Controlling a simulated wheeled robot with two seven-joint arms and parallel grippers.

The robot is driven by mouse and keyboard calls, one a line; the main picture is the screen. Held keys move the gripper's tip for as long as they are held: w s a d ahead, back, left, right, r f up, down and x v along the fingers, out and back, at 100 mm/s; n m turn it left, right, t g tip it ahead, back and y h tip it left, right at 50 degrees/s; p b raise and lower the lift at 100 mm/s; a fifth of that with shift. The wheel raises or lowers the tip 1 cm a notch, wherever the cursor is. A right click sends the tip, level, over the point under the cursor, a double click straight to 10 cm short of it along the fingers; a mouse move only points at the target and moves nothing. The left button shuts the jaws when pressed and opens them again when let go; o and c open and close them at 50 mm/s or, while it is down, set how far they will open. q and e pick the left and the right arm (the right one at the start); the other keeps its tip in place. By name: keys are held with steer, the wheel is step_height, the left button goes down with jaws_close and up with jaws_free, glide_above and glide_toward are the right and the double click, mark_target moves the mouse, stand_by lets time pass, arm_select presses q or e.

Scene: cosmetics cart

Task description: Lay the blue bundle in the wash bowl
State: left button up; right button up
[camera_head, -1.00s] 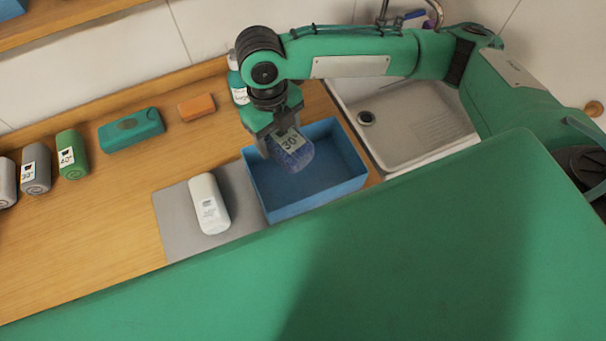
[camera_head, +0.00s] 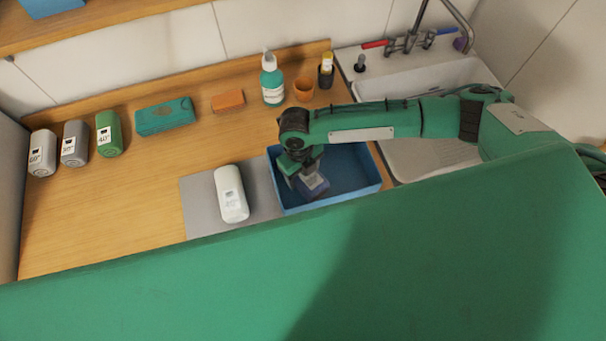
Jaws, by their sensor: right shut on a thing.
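The blue wash bowl (camera_head: 357,197) is a rectangular open tub on the wooden counter, between a grey mat and the sink. My right gripper (camera_head: 300,176) reaches down inside the bowl's left part, shut on the blue bundle (camera_head: 314,187). The bundle is low within the bowl's walls; I cannot tell whether it touches the floor. The gripper and wrist hide part of the bundle and of the bowl's back left. My left gripper is not in view.
The sink (camera_head: 428,154) is at right.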

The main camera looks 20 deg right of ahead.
step_height(320, 180, down, 2)
steer(key=shift+f+p, duration=0.2)
steer(key=shift+p, duration=0.25)
steer(key=shift+f, duration=0.5)
steer(key=shift+f, duration=0.1)
steer(key=o, duration=0.9)
